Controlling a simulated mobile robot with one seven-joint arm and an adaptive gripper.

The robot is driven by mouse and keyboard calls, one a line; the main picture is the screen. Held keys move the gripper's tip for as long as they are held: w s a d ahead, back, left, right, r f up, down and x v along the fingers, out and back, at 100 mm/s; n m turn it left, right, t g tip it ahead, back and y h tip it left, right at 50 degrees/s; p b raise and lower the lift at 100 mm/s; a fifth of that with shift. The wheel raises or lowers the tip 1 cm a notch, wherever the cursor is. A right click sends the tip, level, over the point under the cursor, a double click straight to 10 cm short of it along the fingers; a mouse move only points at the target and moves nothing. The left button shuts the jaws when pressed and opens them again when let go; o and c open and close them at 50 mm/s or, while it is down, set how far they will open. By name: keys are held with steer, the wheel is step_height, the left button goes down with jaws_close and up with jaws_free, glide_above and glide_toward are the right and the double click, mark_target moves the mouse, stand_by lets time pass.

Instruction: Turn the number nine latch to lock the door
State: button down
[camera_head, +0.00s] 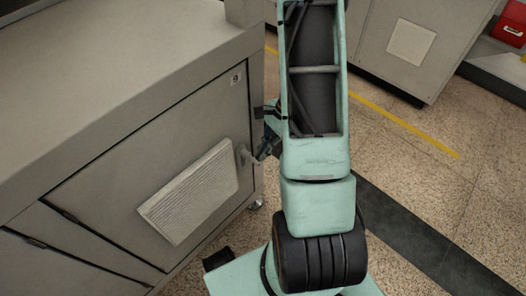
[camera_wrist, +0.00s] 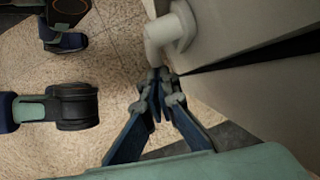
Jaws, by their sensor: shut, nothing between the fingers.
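The grey latch (camera_head: 243,154) sits at the right edge of a grey cabinet door (camera_head: 120,165), beside a louvred vent. A small label (camera_head: 236,78) is on the door's upper right; its number is too small to read. In the wrist view the latch (camera_wrist: 170,28) has a round base and a bent lever whose end points toward my fingers. My gripper (camera_wrist: 160,82) is shut and empty, with its fingertips at or just below the lever end; I cannot tell if they touch. In the head view my gripper (camera_head: 264,150) is small and partly hidden by my arm.
The white vent panel (camera_head: 190,192) stands out from the door face left of the latch. The grey countertop (camera_head: 110,60) overhangs above. Another cabinet (camera_head: 410,42) stands across the aisle, with a red box (camera_head: 511,27) at far right. The speckled floor (camera_head: 420,180) between is clear.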

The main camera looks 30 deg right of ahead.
steer(key=y, duration=0.1)
steer(key=a+f+g+y, duration=0.1)
steer(key=shift+s+f+y, duration=0.15)
steer(key=shift+f+y, duration=0.05)
steer(key=shift+y, duration=0.2)
steer(key=shift+f, duration=0.1)
stand_by(0.3)
stand_by(0.4)
